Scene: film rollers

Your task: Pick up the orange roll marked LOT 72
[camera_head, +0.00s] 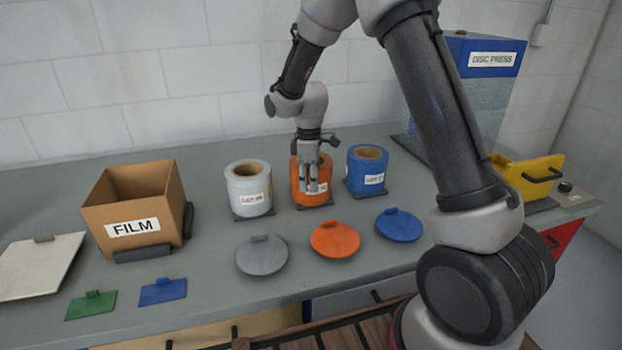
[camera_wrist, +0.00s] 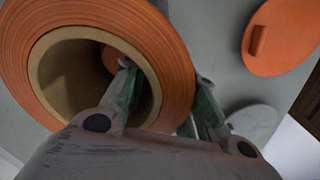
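The orange roll (camera_head: 297,190) stands upright on a dark square base on the bench, between a grey and a blue roll. Its label is partly covered by my gripper, so its number cannot be read in full. My gripper (camera_head: 309,185) points down at the roll's front side. In the wrist view the orange roll (camera_wrist: 165,50) shows its open cardboard core. One finger of my gripper (camera_wrist: 165,100) reaches into the core and the other is outside the roll, with the roll's wall between them. Whether both fingers press on the wall cannot be told.
The grey roll (camera_head: 248,190) and blue roll (camera_head: 367,172) stand close on either side. Grey (camera_head: 262,256), orange (camera_head: 335,239) and blue (camera_head: 399,225) discs lie in front. A cardboard FILM box (camera_head: 135,200) stands left; a blue disc press (camera_head: 480,70) is at the right.

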